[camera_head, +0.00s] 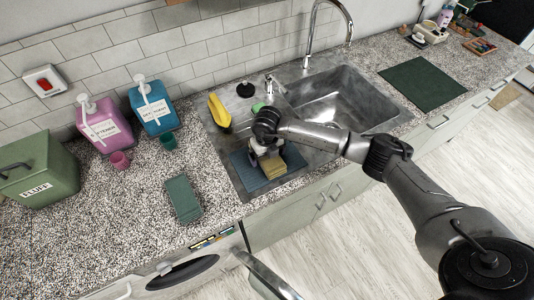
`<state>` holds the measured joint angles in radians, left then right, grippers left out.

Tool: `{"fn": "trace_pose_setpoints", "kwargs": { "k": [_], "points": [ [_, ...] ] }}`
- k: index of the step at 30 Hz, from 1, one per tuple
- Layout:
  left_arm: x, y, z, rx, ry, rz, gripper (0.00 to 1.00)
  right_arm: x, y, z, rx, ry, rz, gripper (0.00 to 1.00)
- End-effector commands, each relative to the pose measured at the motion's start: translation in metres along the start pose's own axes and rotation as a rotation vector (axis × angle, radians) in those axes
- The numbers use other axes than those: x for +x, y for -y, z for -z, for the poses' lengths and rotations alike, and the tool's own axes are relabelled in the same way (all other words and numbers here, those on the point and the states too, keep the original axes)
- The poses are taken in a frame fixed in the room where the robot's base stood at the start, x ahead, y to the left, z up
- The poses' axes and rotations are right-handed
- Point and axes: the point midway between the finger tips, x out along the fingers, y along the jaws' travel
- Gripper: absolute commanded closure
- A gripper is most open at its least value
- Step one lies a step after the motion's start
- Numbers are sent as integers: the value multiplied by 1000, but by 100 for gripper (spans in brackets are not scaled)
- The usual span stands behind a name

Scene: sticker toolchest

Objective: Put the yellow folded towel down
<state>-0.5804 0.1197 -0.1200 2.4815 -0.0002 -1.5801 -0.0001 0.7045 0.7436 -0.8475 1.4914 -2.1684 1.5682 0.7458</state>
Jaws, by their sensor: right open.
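The yellow folded towel (273,168) lies at the front of the sink's left side, on or against a dark blue mat (248,172). My right gripper (266,152) points down just above and behind the towel. Its jaws are open, though the dark wrist hides most of them. I cannot tell whether the fingers touch the towel. My left gripper is not in view.
The sink basin (340,98) is empty, right of the towel. A yellow object (219,110) and a green item (258,106) are behind it. Pink (104,125) and blue (153,108) dispensers and a green box (40,172) stand left. A green mat (422,83) lies right.

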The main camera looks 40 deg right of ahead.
Motion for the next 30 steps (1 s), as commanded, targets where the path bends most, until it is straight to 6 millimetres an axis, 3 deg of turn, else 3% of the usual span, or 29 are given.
{"fn": "trace_pose_setpoints", "kwargs": {
  "k": [8, 24, 30],
  "points": [
    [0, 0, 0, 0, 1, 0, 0, 3, 0, 0, 0, 0, 0, 0],
    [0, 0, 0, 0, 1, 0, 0, 3, 0, 0, 0, 0, 0, 50],
    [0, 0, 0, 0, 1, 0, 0, 2, 0, 0, 0, 0, 0, 51]
  ]
}}
